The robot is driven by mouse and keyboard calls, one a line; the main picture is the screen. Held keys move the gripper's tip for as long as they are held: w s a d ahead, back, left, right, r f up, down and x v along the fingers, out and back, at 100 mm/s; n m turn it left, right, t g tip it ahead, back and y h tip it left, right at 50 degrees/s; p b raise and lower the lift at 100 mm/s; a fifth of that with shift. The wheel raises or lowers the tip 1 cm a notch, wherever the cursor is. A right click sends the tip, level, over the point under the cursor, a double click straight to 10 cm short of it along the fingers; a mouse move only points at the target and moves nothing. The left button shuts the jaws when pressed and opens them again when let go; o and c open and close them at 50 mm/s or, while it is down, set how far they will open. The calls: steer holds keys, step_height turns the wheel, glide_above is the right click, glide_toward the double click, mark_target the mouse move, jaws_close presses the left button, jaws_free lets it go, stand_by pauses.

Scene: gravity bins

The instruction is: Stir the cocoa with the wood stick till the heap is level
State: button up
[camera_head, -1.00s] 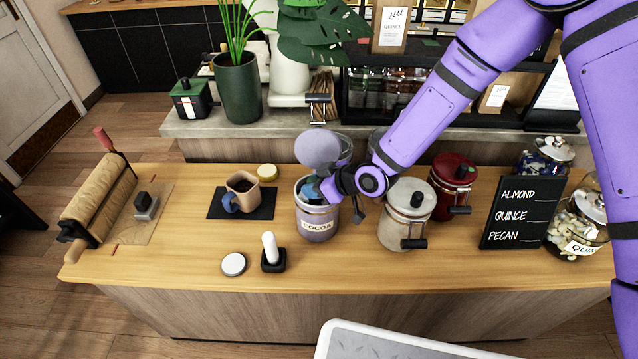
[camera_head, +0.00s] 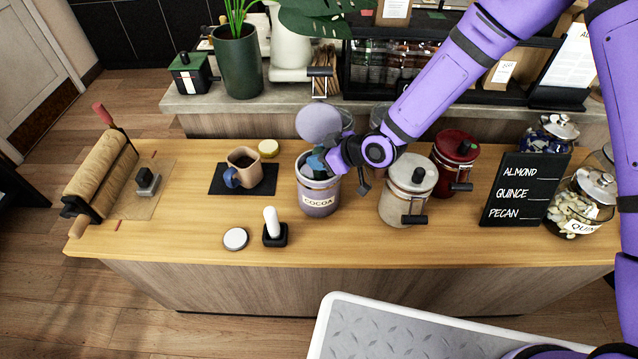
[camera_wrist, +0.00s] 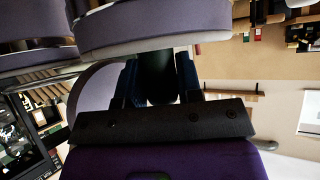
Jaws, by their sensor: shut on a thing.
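The lavender cocoa jar (camera_head: 319,203), labelled COCOA, stands upright on the wooden counter. Its round lid (camera_head: 317,122) is tipped open at the back. My gripper (camera_head: 318,162) is at the jar's mouth, reaching in from the right, and covers much of the opening. In the wrist view my gripper (camera_wrist: 158,82) has its blue fingers closed on a dark greenish piece (camera_wrist: 157,72). No bare wood shows there, so I cannot tell if this is the wood stick. The cocoa heap and its shape are hidden.
A cream canister (camera_head: 406,195) and a red canister (camera_head: 454,165) stand close on the right. A brown mug (camera_head: 243,160) is on a dark mat at the left.

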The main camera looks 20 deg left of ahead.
step_height(320, 180, up, 16)
steer(key=shift+r, duration=0.25)
stand_by(1.2)
